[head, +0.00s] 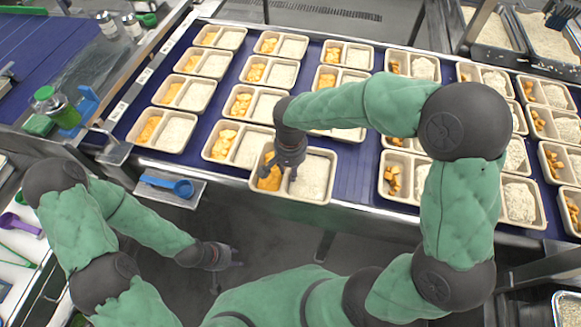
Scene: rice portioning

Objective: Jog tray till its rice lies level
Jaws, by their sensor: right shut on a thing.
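The tray (325,199) is a cream two-compartment tray at the near edge of the blue belt, jutting slightly past it. Its left compartment holds orange food, and its right compartment holds white rice (312,176) that looks spread across it; the fine level is too small to judge. My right gripper (282,178) comes down over the tray's left compartment and divider, and is shut on the tray; its fingers hide part of the food. My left gripper (229,278) hangs low in front of the belt, apart from the tray, with its fingers spread and empty.
Several similar filled trays stand in rows on the blue belt (232,178), close behind and right of this tray. Those at right hold heaped rice (519,202). A blue scoop (182,188) lies on a small metal shelf at left. A green-lidded container (58,108) stands at far left.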

